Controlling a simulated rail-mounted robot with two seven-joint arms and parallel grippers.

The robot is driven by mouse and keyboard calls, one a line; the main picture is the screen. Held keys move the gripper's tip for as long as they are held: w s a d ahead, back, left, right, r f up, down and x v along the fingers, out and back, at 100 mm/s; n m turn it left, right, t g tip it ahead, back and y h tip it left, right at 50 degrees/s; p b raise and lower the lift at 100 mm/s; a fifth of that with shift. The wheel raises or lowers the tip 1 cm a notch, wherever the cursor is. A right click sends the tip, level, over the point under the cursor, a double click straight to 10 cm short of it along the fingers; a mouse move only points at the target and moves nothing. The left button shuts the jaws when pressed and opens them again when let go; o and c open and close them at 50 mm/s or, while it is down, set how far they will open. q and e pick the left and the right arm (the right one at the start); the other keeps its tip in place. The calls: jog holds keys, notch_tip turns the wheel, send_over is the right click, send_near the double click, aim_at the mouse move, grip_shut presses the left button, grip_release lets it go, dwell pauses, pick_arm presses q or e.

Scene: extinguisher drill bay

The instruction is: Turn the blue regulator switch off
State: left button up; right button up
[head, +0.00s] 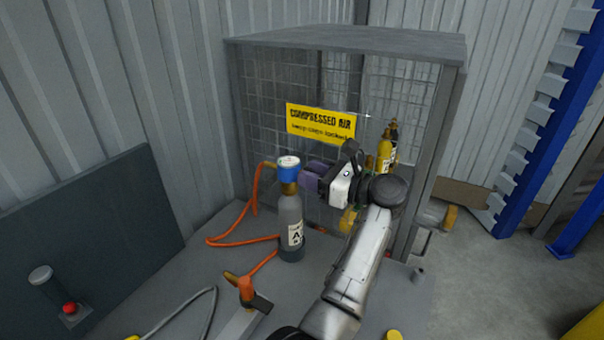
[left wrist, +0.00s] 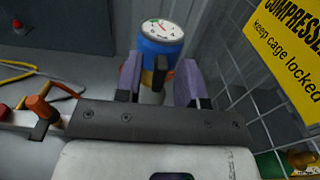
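A grey air cylinder (head: 291,222) stands upright on the grey bench, with a blue regulator (head: 288,170) and a round white gauge on top. The regulator also shows in the left wrist view (left wrist: 160,50). A small dark upright piece (left wrist: 160,73) shows in front of it; I cannot tell if this is the switch. My left gripper (head: 312,180) is just right of the regulator in the head view. Its purple fingers (left wrist: 158,82) are apart, one on each side of the regulator's lower part, with nothing visibly gripped. Contact cannot be told. My right gripper is not in view.
A mesh cage (head: 270,90) with a yellow sign (head: 320,121) and yellow cylinders (head: 385,155) stands close behind. An orange hose (head: 228,240) runs from the regulator.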

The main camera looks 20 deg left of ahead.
pick_arm(q)
jog(key=shift+c, duration=0.3)
grip_shut()
jog(key=shift+r+m+p, duration=0.15)
jog(key=shift+m+p, duration=0.35)
jog(key=shift+p, duration=0.15)
jog(key=shift+w+f+m+p, duration=0.1)
jog(key=shift+f+m+p, duration=0.05)
jog(key=shift+m+p, duration=3.7)
jog(key=shift+w+f+m+p, duration=0.1)
jog(key=shift+f+m+p, duration=0.05)
jog(key=shift+m+p, duration=3.65)
jog(key=shift+m+b, duration=0.7)
jog(key=shift+m, duration=0.25)
